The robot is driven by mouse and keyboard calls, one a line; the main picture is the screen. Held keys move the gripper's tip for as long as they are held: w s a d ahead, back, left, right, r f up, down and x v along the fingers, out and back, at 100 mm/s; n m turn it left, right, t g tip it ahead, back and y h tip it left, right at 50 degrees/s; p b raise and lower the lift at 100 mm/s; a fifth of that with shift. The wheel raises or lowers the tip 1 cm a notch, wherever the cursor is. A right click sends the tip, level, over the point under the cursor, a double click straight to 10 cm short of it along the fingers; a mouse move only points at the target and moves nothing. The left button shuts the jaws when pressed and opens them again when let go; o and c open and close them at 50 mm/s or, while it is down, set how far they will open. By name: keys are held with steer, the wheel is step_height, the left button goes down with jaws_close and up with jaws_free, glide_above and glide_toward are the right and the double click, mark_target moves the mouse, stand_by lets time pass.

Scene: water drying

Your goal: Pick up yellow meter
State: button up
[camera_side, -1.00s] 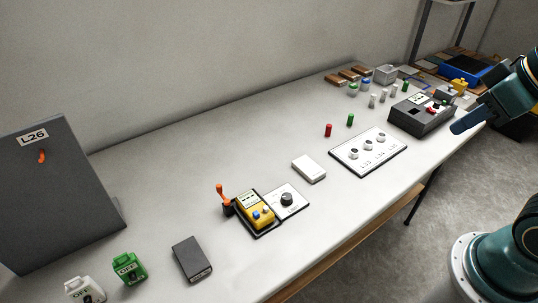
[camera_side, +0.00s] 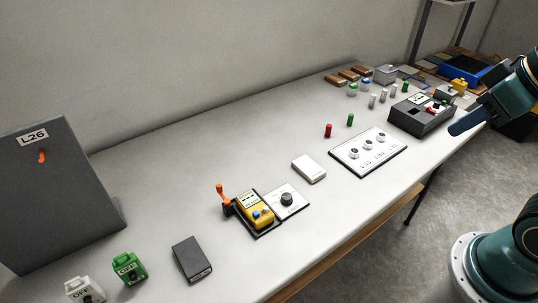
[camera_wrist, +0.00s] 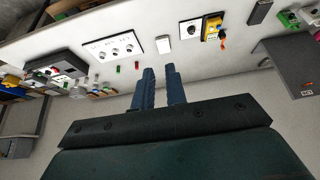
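The yellow meter (camera_side: 254,209) has a pale display at its top and blue buttons. It sits in a black holder on the white table, beside an orange lever (camera_side: 222,196) and a white panel with a dark dial (camera_side: 287,198). It also shows near the top of the wrist view (camera_wrist: 211,29). My gripper (camera_wrist: 160,72) has two blue fingers with a narrow gap between them and nothing in it. In the side view my gripper (camera_side: 468,122) is at the right edge, far from the meter, near the grey box.
A grey box (camera_side: 422,117) and a white panel with several knobs (camera_side: 368,151) are on the right half. A white block (camera_side: 309,169), a dark block (camera_side: 192,259), green (camera_side: 128,268) and white (camera_side: 85,290) units and the L26 panel (camera_side: 50,200) stand farther left.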

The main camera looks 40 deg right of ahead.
steer(key=o, duration=1.3)
steer(key=w+a+f+g, duration=0.15)
steer(key=w+a, duration=0.25)
steer(key=w, duration=0.6)
steer(key=w+a+f+g, duration=0.1)
steer(key=w+a+g, duration=0.1)
steer(key=w+a, duration=0.5)
steer(key=w+a+f, duration=0.3)
steer(key=w+f, duration=0.1)
steer(key=f, duration=0.2)
steer(key=w+a+f+g, duration=0.1)
steer(key=w+a+f, duration=0.3)
steer(key=f, duration=0.2)
steer(key=w+a+f+g, duration=0.1)
steer(key=w+a+f, duration=0.3)
steer(key=w+f, duration=0.1)
steer(key=shift+a+f, duration=0.1)
steer(key=shift+f, duration=0.4)
